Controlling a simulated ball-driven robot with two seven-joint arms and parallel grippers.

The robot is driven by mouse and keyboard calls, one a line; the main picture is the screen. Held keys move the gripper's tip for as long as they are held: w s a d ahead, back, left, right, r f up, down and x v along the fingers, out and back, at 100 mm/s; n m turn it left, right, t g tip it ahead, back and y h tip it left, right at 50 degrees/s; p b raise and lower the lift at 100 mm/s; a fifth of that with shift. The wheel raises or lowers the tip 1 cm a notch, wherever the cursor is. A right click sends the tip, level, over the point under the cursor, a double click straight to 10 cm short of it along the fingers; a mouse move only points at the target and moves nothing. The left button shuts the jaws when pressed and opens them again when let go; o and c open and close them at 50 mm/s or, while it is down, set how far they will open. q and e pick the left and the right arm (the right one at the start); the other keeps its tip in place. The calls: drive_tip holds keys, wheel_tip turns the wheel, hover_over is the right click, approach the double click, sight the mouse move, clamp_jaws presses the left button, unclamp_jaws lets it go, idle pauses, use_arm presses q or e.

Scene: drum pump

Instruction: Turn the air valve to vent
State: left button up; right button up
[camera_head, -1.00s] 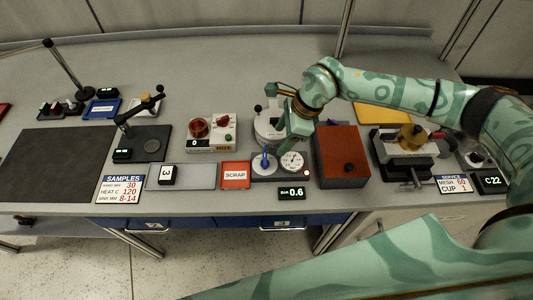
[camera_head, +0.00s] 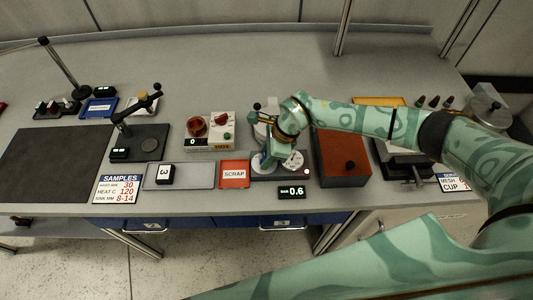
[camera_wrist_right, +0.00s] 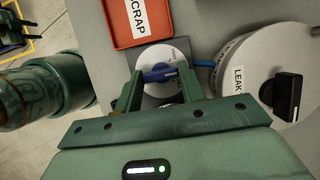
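The air valve is a round white dial with a blue bar handle (camera_wrist_right: 160,74), seen in the right wrist view beside the red scrap tray. Small lettering on its rim is hard to read. In the head view the valve (camera_head: 257,163) is partly covered by my right gripper (camera_head: 270,158). In the wrist view the fingers of my right gripper (camera_wrist_right: 160,80) are apart, one on each side of the blue handle, with small gaps seeming to show. A pressure gauge (camera_head: 294,161) stands right of the valve, and a display (camera_head: 291,192) reads BAR 0.6.
The scrap tray (camera_head: 234,174) lies left of the valve. A pale round vessel with a black knob and LEAK label (camera_wrist_right: 270,65) stands close to the gripper. A red-brown box (camera_head: 340,160) is to the right. The dark mat (camera_head: 55,165) at left is bare.

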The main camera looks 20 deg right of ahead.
drive_tip(key=shift+c, duration=0.3)
drive_tip(key=shift+w+f+n+b, duration=0.1)
drive_tip(key=shift+w+n+b, duration=0.05)
drive_tip(key=shift+n+b, duration=0.45)
drive_tip(key=n+g+b, duration=0.1)
drive_tip(key=n+b, duration=0.2)
drive_tip(key=shift+w+f+n+g+b, duration=0.1)
drive_tip(key=shift+n+g+b, duration=0.25)
drive_tip(key=shift+n+g, duration=0.05)
drive_tip(key=shift+n+g+b, duration=0.8)
drive_tip(key=shift+n+b, duration=0.95)
drive_tip(key=shift+n, duration=0.25)
drive_tip(key=shift+r, duration=0.2)
drive_tip(key=o, duration=1)
